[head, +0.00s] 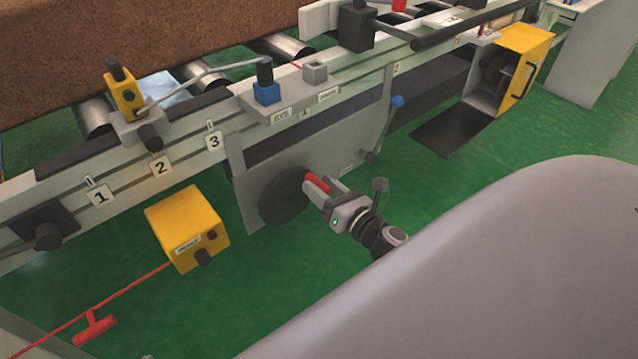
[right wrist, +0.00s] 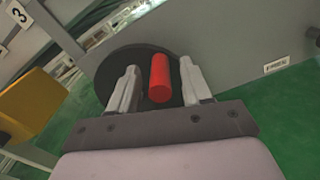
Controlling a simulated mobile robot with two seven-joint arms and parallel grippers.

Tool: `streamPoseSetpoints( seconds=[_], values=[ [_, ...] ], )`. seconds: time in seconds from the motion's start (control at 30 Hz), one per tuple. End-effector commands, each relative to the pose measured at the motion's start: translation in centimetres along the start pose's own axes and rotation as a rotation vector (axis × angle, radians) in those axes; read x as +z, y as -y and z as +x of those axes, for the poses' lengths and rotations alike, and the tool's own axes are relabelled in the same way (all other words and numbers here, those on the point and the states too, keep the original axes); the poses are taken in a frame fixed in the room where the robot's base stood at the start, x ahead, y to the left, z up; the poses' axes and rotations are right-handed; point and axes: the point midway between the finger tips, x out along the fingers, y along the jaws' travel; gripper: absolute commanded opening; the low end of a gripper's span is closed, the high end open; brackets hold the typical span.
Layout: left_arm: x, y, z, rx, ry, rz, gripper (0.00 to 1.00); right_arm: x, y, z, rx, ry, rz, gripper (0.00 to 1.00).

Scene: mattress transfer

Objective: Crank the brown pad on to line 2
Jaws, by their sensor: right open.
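The brown pad (head: 130,50) lies on the roller conveyor at the upper left in the head view. Line labels 1, 2 (head: 161,167) and 3 sit along the conveyor's side rail. A dark round crank wheel (head: 284,199) is on the grey side panel, with a red handle (right wrist: 159,78) sticking out toward me in the right wrist view. My right gripper (head: 318,187) is open, with its fingers on either side of the red handle; whether they touch it cannot be told. My left gripper is not in view.
A yellow box (head: 187,228) hangs below the rail, left of the wheel. A red cord with a red T-handle (head: 95,327) runs at lower left. A yellow sensor (head: 124,92) and a blue-based switch (head: 266,90) stand on the rail. A blue-knobbed lever (head: 397,102) is right of the wheel.

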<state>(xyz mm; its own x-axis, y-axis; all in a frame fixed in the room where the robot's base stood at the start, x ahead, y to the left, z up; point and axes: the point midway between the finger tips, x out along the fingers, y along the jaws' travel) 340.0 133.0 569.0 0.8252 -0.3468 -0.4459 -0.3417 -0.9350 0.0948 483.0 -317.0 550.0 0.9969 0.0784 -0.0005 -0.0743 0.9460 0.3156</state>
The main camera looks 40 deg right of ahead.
Motion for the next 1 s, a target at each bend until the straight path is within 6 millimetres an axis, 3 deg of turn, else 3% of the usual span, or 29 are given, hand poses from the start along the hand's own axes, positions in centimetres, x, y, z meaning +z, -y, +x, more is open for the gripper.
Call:
streamPoseSetpoints(
  seconds=[0.2,0.4,1.0],
  values=[
    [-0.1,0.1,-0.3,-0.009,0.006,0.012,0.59,0.0,0.0,-3.5,-0.002,-0.001,0.003,0.48],
    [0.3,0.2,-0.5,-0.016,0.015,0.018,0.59,0.0,0.0,-5.5,-0.002,-0.001,0.002,0.48],
    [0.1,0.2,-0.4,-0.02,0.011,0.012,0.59,0.0,0.0,-5.8,0.0,0.0,0.001,0.48]
  ],
)
